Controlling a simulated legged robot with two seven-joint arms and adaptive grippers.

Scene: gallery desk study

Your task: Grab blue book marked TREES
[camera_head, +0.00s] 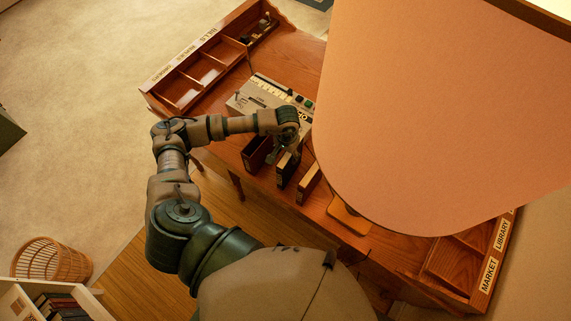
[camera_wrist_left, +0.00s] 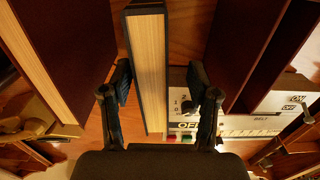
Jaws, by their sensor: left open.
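Several books stand upright in a row on the wooden desk. My left gripper (camera_head: 288,148) is over the middle book (camera_head: 285,170) in the head view. In the left wrist view my left gripper (camera_wrist_left: 160,78) is open, with one finger on each side of a narrow book (camera_wrist_left: 147,65). This book has a dark, bluish-black cover and cream page edges. A gap shows at the right finger; contact at the left one is unclear. No TREES marking is readable. My right gripper is not in view.
Maroon books stand on both sides, at left (camera_wrist_left: 65,45) and right (camera_wrist_left: 245,45) in the wrist view. A grey labelled machine (camera_head: 262,93) sits behind the row. A large lampshade (camera_head: 430,110) hides much of the desk. A divided tray (camera_head: 205,65) lies along the far-left edge.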

